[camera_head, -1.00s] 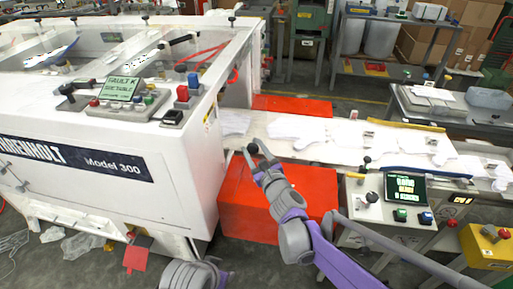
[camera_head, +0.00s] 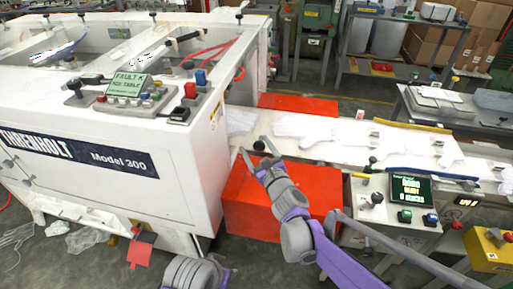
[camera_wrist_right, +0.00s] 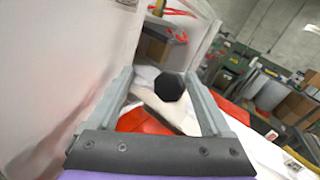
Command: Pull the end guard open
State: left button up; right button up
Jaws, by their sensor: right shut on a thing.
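My right gripper (camera_head: 260,150) reaches in from the lower right, beside the end of the white machine marked Model 300 (camera_head: 120,165). In the right wrist view a black, many-sided knob (camera_wrist_right: 169,87) sits between its two grey fingers (camera_wrist_right: 158,76), and the gripper is shut on it. The knob also shows small and dark in the head view (camera_head: 259,145). What the knob is fixed to is mostly hidden, so I cannot make out the end guard's outline or how far open it stands.
A red box (camera_head: 275,205) stands under my right gripper, by the machine's end. A white-topped conveyor bed (camera_head: 350,150) with flat white glove shapes runs to the right. A control box with a screen (camera_head: 410,189) stands right of my arm. Grey floor shows in front.

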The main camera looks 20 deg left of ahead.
jog(key=v, duration=1)
jog(key=shift+s+d+b, duration=0.25)
jog(key=shift+s+b, duration=0.05)
jog(key=shift+b, duration=0.05)
jog(key=s+d+f+n+g+h+p, duration=0.2)
jog(key=s+d+f+n+g+h, duration=0.1)
jog(key=s+d+n, duration=0.8)
jog(key=s+d+f+n+g+h+p, duration=0.3)
jog(key=s+d+n+h, duration=0.5)
jog(key=d, duration=1.1)
jog(key=s+f+n+g, duration=0.1)
jog(key=s+n+g, duration=0.1)
jog(key=n, duration=0.4)
jog(key=shift+s+d+f+h, duration=0.2)
jog(key=shift+s+f+h, duration=0.1)
jog(key=shift+s, duration=0.45)
